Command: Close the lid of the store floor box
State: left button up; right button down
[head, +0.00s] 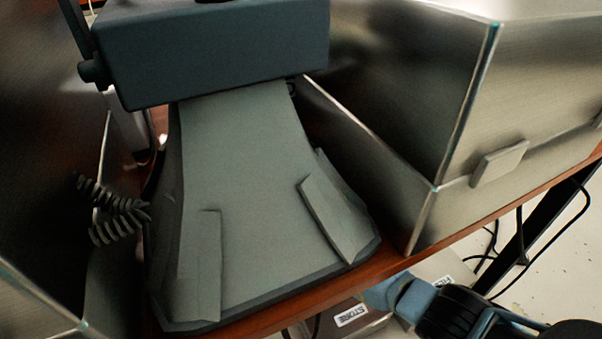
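The store floor box (352,316) is low in the head view, below the front edge of the desk. Only part of it shows: a pale grey surface with a white label reading STORE. A second, partly cut label (443,281) lies to its upper right, on another pale surface. Whether the lid is open or shut cannot be told. My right arm comes in from the lower right, and its blue-grey gripper (392,296) is over or beside the box. Its fingers are not clear enough to tell their opening. My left gripper is out of view.
Black cables (545,265) hang at right above pale floor (570,270).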

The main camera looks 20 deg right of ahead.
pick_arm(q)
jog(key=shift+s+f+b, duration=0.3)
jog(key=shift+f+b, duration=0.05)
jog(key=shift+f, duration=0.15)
pick_arm(e)
jog(key=shift+w+f, duration=0.3)
jog(key=shift+f, duration=0.2)
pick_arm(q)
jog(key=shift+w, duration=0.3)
pick_arm(e)
jog(key=shift+w, duration=0.1)
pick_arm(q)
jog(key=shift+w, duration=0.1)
pick_arm(e)
jog(key=shift+r+p, duration=0.55)
jog(key=p+v, duration=0.4)
jog(key=shift+a+r, duration=0.15)
jog(key=shift+s+r+p, duration=0.25)
jog(key=shift+r+p, duration=0.3)
jog(key=shift+p, duration=0.1)
jog(key=shift+s+r+p, duration=0.25)
jog(key=shift+r+p, duration=0.1)
jog(key=shift+r, duration=0.2)
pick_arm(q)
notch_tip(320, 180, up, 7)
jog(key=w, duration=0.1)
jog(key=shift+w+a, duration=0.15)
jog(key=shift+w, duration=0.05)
pick_arm(e)
jog(key=shift+s, duration=0.2)
